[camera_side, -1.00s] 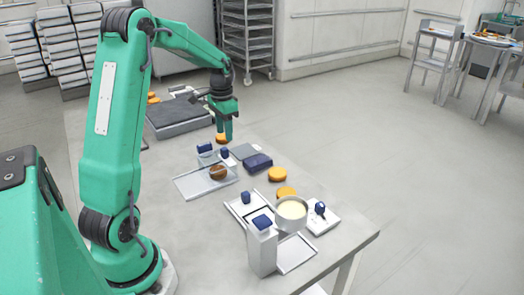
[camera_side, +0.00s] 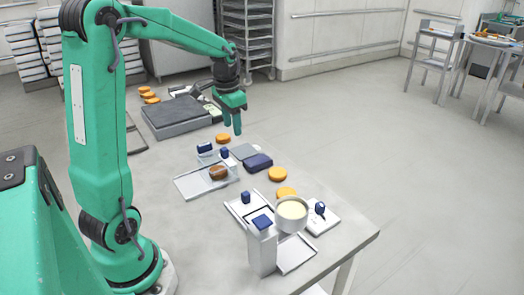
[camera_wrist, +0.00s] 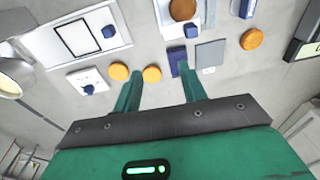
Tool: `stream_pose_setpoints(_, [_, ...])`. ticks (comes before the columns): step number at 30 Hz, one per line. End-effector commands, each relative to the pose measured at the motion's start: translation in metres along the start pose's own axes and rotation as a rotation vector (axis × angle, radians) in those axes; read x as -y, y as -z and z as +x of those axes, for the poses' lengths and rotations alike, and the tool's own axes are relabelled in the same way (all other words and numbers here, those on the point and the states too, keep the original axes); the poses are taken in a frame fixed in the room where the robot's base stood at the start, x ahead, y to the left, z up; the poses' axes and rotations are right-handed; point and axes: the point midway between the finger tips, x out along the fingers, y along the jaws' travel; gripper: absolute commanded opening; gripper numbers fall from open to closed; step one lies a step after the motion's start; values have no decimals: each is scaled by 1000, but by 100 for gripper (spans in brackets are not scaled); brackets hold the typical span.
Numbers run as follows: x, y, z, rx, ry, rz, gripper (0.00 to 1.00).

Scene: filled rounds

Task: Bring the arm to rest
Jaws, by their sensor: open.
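My green arm is bent over the table (camera_side: 185,240). My gripper (camera_side: 231,134) hangs with its fingers pointing down above the far part of the table, clear of everything on it. In the wrist view my gripper (camera_wrist: 160,84) shows two green fingers spread apart with nothing between them. The fingers are open and empty.
Orange rounds (camera_side: 278,174) lie on the table near a dark blue block (camera_side: 258,162). A cream-filled pot (camera_side: 292,215) and a white dispenser (camera_side: 262,250) stand near the front. A dark grey slab (camera_side: 178,113) lies behind.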

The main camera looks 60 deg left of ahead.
Motion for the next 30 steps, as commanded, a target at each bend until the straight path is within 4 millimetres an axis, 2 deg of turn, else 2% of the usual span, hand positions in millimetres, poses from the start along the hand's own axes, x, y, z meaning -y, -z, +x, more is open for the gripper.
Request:
stream_pose_setpoints(1, [-13, -3, -10, -20, 7, 6, 42])
stream_pose_setpoints(6, [-49, -15, -33, -77, 21, 4, 42])
stream_pose_setpoints(15, [-106, -48, -62, -180, 26, 1, 42])
stream_pose_setpoints(22, [-143, -79, -74, -262, 13, -2, 42])
stream_pose_setpoints(30, [-176, -118, -76, -350, -20, -6, 42])
